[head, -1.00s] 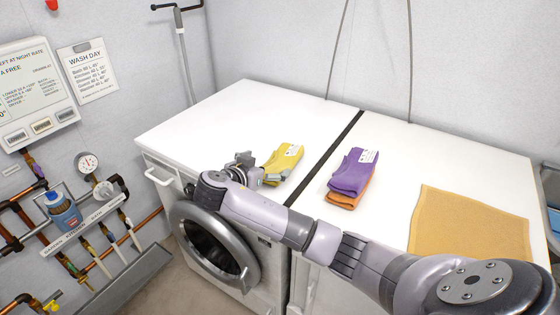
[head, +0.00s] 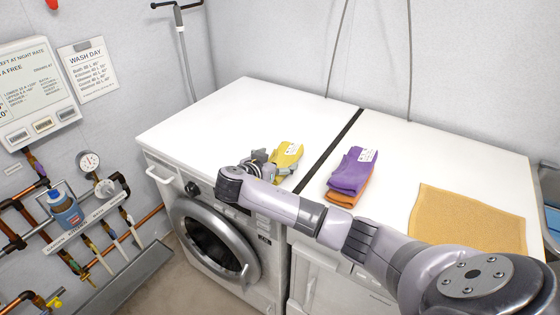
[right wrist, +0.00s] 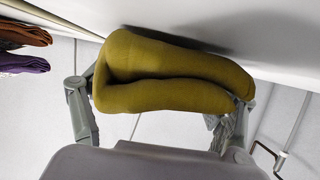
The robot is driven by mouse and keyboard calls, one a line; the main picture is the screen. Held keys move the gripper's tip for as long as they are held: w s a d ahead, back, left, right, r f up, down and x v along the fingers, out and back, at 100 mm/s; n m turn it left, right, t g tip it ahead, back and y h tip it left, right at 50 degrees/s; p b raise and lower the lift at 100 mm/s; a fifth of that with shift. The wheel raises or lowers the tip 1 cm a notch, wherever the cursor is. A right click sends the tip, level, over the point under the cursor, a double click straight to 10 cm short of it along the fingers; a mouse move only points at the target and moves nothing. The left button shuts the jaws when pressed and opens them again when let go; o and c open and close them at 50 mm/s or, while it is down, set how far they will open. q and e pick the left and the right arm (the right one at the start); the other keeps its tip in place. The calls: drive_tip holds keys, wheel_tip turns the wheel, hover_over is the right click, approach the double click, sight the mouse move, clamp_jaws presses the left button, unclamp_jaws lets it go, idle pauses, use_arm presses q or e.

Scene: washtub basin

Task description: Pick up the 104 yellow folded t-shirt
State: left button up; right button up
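The yellow folded t-shirt (head: 288,156) is on the white top of the left machine, near its front right, with a small printed label on it. My right gripper (head: 268,168) is at its near left side, partly hidden by my own wrist. In the right wrist view the yellow t-shirt (right wrist: 175,78) spans the space between the two fingers of the right gripper (right wrist: 160,100), which press on its two ends. It is bunched into a fold. Whether it is clear of the top cannot be told. My left gripper is not in view.
A purple folded cloth (head: 350,172) lies on an orange one (head: 341,198), right of the dark gap between the machines. A flat tan cloth (head: 468,220) lies further right. The washer door (head: 217,245) is below my right wrist. The back left top is clear.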

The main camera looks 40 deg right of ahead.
drive_tip(key=c, duration=0.9)
